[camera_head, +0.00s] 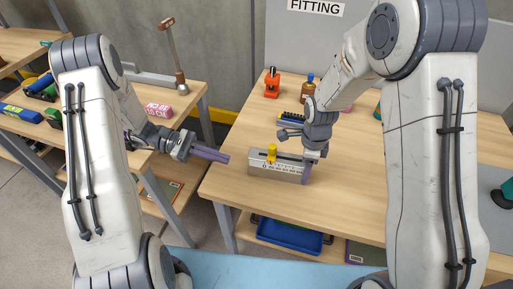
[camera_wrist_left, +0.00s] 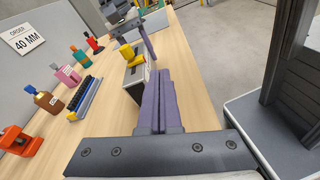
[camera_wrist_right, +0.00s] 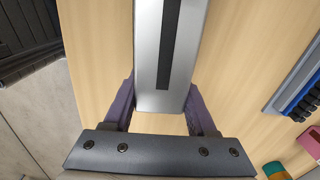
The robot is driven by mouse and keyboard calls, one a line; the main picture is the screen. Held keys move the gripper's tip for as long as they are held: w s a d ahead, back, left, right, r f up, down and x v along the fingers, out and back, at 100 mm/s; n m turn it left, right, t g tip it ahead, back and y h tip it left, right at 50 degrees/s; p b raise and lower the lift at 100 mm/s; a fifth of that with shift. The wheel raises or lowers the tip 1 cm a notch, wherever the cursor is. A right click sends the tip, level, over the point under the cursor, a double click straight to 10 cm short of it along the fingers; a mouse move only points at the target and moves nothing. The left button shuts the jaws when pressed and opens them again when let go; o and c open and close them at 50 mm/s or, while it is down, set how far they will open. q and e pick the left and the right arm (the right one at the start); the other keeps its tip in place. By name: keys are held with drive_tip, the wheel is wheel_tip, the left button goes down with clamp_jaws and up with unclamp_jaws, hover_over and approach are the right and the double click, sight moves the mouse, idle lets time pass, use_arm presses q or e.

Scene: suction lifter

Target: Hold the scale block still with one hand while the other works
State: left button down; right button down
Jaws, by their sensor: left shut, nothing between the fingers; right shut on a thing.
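The scale block (camera_head: 280,168), pale grey with a marked front face, stands on the wooden table near its left front edge. A yellow piece (camera_head: 272,152) sits upright at its top; it also shows in the left wrist view (camera_wrist_left: 131,56). My right gripper (camera_head: 306,174) is shut on the block's right end. In the right wrist view its purple fingers (camera_wrist_right: 160,98) lie on either side of the block (camera_wrist_right: 150,72), whose top has a dark slot. My left gripper (camera_head: 227,159) is shut and empty, left of the block and apart from it.
A blue tray (camera_head: 290,236) is below the tabletop. A pink block (camera_head: 159,109) lies on the left table. Bare tabletop surrounds the scale block's left side.

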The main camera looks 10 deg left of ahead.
use_arm(q)
drive_tip(key=w+a+n+t+h, duration=0.2)
drive_tip(key=a+n+t, duration=0.2)
drive_tip(key=n+t, duration=0.15)
drive_tip(key=n, duration=0.1)
approach(265, 158)
drive_tip(key=shift+g, duration=0.35)
drive_tip(key=d+r, duration=0.1)
drive_tip(key=d, duration=0.1)
drive_tip(key=w+d+r, duration=0.1)
drive_tip(key=d, duration=0.2)
drive_tip(key=w+d+r, duration=0.1)
drive_tip(key=d, duration=0.1)
drive_tip(key=shift+w+d, duration=0.1)
drive_tip(key=shift+d, duration=0.15)
drive_tip(key=d, duration=0.2)
drive_tip(key=shift+d, duration=0.25)
drive_tip(key=shift+a, duration=0.1)
drive_tip(key=s+a, duration=0.2)
drive_tip(key=a, duration=1.2)
drive_tip(key=shift+s, duration=0.2)
